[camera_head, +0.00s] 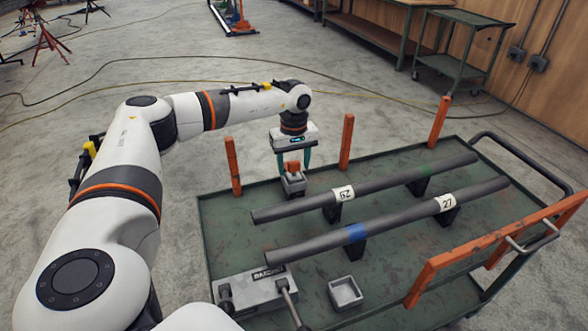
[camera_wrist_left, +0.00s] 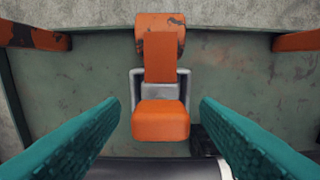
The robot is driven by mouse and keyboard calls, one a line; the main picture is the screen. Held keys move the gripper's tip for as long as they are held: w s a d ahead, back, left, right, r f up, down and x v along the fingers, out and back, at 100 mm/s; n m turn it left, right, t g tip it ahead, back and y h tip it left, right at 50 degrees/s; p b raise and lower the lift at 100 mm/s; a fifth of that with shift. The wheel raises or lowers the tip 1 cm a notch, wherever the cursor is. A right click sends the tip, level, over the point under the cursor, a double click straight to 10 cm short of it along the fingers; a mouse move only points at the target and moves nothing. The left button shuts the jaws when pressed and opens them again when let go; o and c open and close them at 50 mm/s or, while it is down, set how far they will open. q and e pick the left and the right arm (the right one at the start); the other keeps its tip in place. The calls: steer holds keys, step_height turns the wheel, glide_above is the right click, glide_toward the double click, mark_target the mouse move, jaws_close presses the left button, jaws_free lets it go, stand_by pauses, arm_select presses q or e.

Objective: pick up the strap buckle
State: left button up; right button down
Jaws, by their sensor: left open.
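The strap buckle (camera_head: 292,185) is a small grey metal piece with an orange part, at the far left of the green cart top. In the left wrist view its orange block (camera_wrist_left: 160,120) sits in the middle, with a grey frame around its sides and an orange strip running up from it. My left gripper (camera_head: 293,163) points down over the buckle, open. In the left wrist view its teal fingers (camera_wrist_left: 161,108) stand on either side of the orange block, with gaps on both sides. My right gripper is not in view.
Two grey pipes (camera_head: 395,181) lie on black supports near the buckle. Orange posts (camera_head: 233,165) rise along the cart's (camera_head: 384,276) far edge on both sides of the gripper. A grey clamp block (camera_head: 262,288) and an empty square tray (camera_head: 345,292) are at the front.

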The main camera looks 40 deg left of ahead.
arm_select(q)
steer(key=shift+c, duration=0.7)
jaws_close()
